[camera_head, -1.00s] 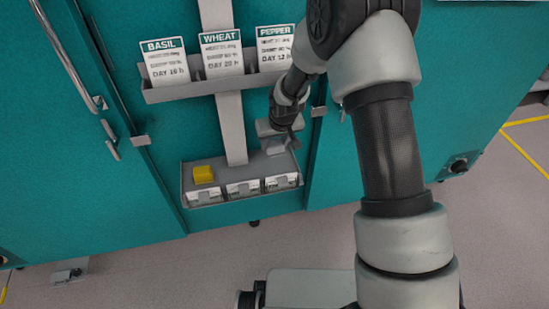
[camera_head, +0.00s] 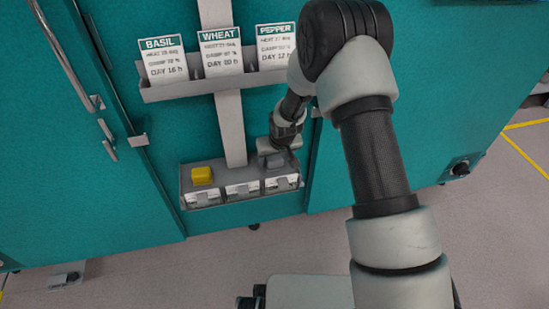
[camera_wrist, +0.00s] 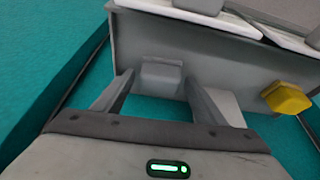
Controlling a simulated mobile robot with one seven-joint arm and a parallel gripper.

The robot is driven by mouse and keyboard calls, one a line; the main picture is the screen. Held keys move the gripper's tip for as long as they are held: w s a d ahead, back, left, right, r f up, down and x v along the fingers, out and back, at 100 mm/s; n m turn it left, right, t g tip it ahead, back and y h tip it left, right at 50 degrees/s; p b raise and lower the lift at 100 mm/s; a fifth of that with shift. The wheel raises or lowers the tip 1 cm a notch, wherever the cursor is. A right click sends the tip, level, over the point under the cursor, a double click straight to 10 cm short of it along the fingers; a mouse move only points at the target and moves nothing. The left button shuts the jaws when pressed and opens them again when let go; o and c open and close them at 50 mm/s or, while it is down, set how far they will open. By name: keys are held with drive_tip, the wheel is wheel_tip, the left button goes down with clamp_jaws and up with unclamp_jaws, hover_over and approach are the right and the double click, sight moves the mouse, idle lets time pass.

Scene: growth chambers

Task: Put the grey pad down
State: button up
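The grey pad (camera_wrist: 161,77) is a small block between the tips of my gripper (camera_wrist: 160,80) in the wrist view. One finger lies along each side of it, and the tips appear to touch its edges. In the head view the grey pad (camera_head: 276,162) is at the right part of the grey lower tray (camera_head: 232,178), below my gripper (camera_head: 279,152), above the right-hand label. It looks at or just above the tray floor; the exact contact is hidden.
A yellow pad (camera_head: 202,176) sits at the tray's left and shows in the wrist view (camera_wrist: 286,97). An upper rack (camera_head: 215,88) holds Basil, Wheat and Pepper cards. The tray's middle is free. Teal chamber doors (camera_head: 350,150) stand behind.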

drive_tip(key=w+d+p+v, duration=0.1)
drive_tip(key=d+p+v, duration=0.1)
drive_tip(key=v, duration=1.2)
drive_tip(key=d+p+v, duration=0.2)
drive_tip(key=v, duration=1.2)
drive_tip(key=s+d+r+m, duration=0.1)
drive_tip(key=s+d+r, duration=0.2)
drive_tip(key=s+r, duration=0.2)
drive_tip(key=s+d+r+m+t+h, duration=0.1)
drive_tip(key=s+d+r, duration=0.2)
drive_tip(key=s, duration=0.7)
drive_tip(key=s+d+r+m, duration=0.1)
drive_tip(key=s+d+r, duration=0.2)
drive_tip(key=s+r, duration=0.3)
drive_tip(key=shift+s+d+r+m, duration=0.3)
drive_tip(key=shift+s+r+m, duration=0.1)
drive_tip(key=shift+s, duration=0.55)
